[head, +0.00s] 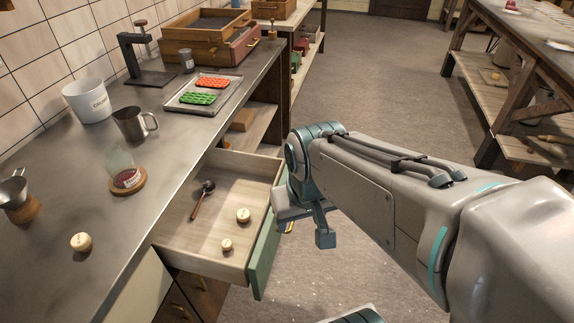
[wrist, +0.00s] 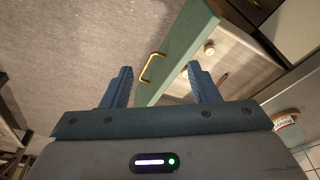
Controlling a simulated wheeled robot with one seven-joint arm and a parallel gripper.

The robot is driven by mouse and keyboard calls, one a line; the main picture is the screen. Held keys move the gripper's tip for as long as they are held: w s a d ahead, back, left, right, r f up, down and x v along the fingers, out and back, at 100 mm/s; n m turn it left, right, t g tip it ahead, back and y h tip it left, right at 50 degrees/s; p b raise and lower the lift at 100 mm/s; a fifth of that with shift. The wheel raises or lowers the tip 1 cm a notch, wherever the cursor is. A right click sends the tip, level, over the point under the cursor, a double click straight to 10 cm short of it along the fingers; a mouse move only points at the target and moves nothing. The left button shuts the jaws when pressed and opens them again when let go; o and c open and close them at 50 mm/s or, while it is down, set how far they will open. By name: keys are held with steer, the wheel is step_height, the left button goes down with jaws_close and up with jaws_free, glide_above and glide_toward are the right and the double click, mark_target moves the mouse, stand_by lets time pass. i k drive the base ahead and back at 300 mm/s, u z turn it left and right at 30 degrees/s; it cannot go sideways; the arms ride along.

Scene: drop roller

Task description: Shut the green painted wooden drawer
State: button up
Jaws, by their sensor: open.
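The green painted drawer (head: 264,245) stands pulled out from under the counter, with its pale wooden inside showing. In the wrist view the green front (wrist: 187,45) carries a brass handle (wrist: 152,68). My gripper (wrist: 160,82) is open, its two fingers apart, with the drawer front and handle in view between and beyond them. In the head view my gripper (head: 305,218) is at the outer side of the green front, partly hidden by my arm. I cannot tell whether it touches the front.
The counter (head: 60,190) holds a white pot (head: 88,100), a metal mug (head: 133,125), a glass jar on a wooden coaster (head: 125,178) and a tray (head: 180,104) with red and green pieces. A workbench (head: 520,40) stands at the right. The floor between is clear.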

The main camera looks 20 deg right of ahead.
mark_target(242, 181)
steer(key=z, duration=0.05)
steer(key=k, duration=1.1)
steer(key=z, duration=0.85)
steer(key=i, duration=1.05)
steer(key=u, duration=0.45)
steer(key=i, duration=0.65)
steer(key=u, duration=0.6)
